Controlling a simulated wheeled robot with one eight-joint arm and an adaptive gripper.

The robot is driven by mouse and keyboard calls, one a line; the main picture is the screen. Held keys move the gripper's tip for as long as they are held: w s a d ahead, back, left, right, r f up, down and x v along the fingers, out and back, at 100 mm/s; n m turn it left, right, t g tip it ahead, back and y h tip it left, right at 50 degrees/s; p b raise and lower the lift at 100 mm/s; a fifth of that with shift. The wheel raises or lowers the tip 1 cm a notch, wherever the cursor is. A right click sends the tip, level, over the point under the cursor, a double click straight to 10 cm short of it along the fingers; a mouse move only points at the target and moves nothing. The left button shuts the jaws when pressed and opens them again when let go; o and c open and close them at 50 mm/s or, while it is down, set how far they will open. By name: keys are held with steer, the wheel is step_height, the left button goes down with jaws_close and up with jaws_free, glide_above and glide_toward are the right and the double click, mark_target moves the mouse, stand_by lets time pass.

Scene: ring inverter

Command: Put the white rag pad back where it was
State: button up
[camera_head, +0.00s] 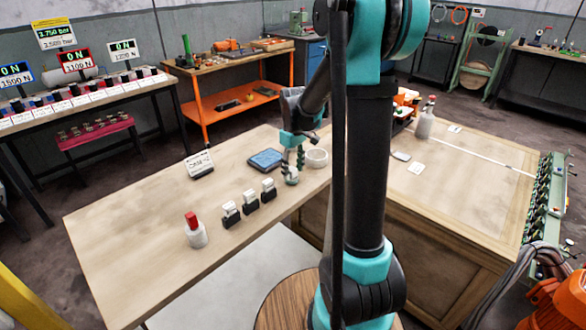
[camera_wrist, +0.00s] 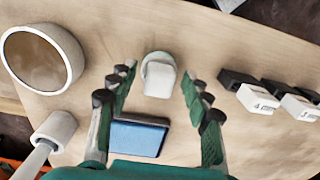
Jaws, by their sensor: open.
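A small white rounded piece (camera_wrist: 158,76), which looks like the rag pad, is on the wooden bench between my fingertips in the wrist view. It also shows pale under my gripper in the head view (camera_head: 292,178). My gripper (camera_head: 293,163) is open above the left bench. Its two green fingers (camera_wrist: 158,88) stand on either side of the white piece, with visible gaps and nothing gripped.
A white ring (camera_wrist: 42,60) and a blue-faced tablet (camera_wrist: 138,137) are close to my gripper.

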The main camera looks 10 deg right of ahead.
mark_target(293, 169)
step_height(293, 169, up, 12)
steer(key=s+d+f+m+t, duration=0.2)
steer(key=s+f+m, duration=0.1)
steer(key=s+f, duration=0.4)
steer(key=s+d+f+m+t, duration=0.1)
steer(key=s+f+m, duration=0.3)
steer(key=s+f, duration=0.4)
steer(key=s+t, duration=0.1)
steer(key=s, duration=0.5)
steer(key=shift+s+d+f, duration=0.15)
steer(key=shift+s+d, duration=0.15)
steer(key=shift+d, duration=0.05)
